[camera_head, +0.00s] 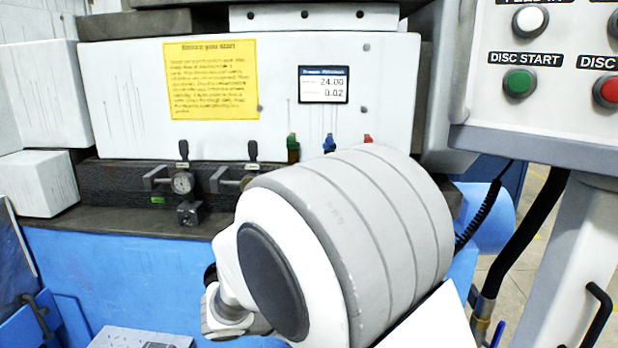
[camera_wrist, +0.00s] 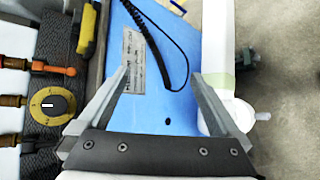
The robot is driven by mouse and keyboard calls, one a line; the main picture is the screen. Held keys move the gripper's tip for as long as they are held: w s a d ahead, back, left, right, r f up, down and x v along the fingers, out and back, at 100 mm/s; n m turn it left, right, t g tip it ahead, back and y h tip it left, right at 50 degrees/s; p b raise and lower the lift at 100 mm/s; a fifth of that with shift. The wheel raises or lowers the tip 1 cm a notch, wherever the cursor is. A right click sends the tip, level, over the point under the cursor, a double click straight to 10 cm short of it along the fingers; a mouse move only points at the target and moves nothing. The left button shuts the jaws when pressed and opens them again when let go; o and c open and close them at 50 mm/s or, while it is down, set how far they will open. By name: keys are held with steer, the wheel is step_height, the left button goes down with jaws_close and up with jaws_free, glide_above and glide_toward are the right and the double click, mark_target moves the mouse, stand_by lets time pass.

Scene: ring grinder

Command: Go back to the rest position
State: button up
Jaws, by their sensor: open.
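My gripper (camera_wrist: 158,95) shows in the wrist view with its two fingers spread wide apart and nothing between them. Behind the fingers is a blue machine surface (camera_wrist: 165,65) with a small label plate (camera_wrist: 133,60). In the head view my arm fills the middle and lower right, in front of the ring grinder (camera_head: 245,135). My gripper's fingers cannot be made out in the head view.
A control panel (camera_head: 550,75) with a green disc start button (camera_head: 519,82) stands at right. A black coiled cable (camera_wrist: 165,35) hangs near the blue surface.

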steer(key=s+d+r+m+g+y, duration=0.4)
steer(key=s+d+r+m, duration=0.15)
steer(key=s+d, duration=0.4)
steer(key=s+d+r+m+t+y, duration=0.1)
steer(key=s+r+m+y, duration=0.15)
steer(key=s, duration=0.25)
steer(key=s+r+m+t+y, duration=0.1)
steer(key=s+r+m+y, duration=0.1)
steer(key=s+m+y, duration=0.3)
step_height(320, 180, up, 19)
steer(key=s+n+h+p, duration=0.1)
steer(key=p, duration=1.7)
steer(key=shift+h, duration=0.35)
